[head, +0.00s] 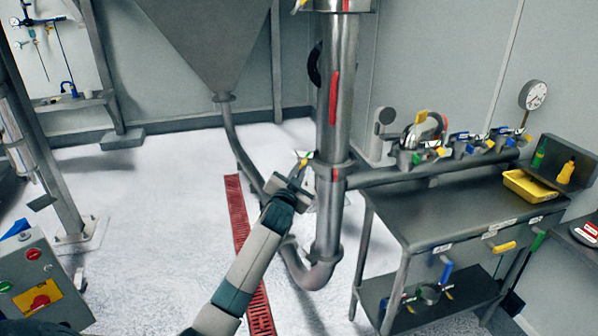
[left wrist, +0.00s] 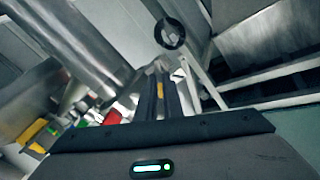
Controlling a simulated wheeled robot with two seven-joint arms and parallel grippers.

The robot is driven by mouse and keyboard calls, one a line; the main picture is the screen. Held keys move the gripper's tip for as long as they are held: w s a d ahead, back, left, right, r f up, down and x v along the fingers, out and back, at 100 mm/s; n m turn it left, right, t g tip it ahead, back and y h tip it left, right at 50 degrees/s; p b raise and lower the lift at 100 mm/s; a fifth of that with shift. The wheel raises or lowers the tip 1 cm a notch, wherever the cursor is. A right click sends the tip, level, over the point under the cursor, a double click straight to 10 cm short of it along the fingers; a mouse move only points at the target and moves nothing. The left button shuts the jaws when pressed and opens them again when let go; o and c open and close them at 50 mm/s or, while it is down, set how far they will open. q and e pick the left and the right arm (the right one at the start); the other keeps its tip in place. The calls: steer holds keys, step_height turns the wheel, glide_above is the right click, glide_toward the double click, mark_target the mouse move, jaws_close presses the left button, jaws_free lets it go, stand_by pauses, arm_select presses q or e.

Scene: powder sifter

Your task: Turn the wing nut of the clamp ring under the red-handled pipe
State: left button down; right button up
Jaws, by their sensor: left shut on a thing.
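The steel vertical pipe (head: 340,115) with a long red handle (head: 334,96) stands in the middle of the head view. Below the handle, a clamp ring (head: 339,170) goes around the pipe. My left gripper (head: 300,168) reaches the left side of this ring from below. It is shut on the small yellow wing nut (head: 308,157) beside the ring. In the left wrist view, a yellow piece (left wrist: 160,90) shows between the dark fingers (left wrist: 158,100). The fingers hide much of the nut, so its angle is unclear. My right gripper is not in view.
A grey hopper (head: 205,45) hangs at the upper left of the pipe. A steel table (head: 440,215) with several valves stands to the right, with a yellow tray (head: 530,187) on it. A red floor grate (head: 236,210) lies below. A control box (head: 40,275) stands at lower left.

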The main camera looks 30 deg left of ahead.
arm_select(q)
steer(key=shift+a+n+p, duration=0.15)
steer(key=shift+n+p, duration=0.75)
steer(key=shift+n, duration=2.8)
steer(key=shift+a+n+p, duration=0.1)
steer(key=shift+n+p, duration=0.75)
steer(key=shift+n, duration=2.85)
steer(key=c, duration=1.9)
jaws_free()
steer(key=shift+s, duration=0.15)
steer(key=b+v, duration=0.3)
steer(key=v, duration=1.4)
steer(key=shift+d+b, duration=0.15)
steer(key=shift+b, duration=0.2)
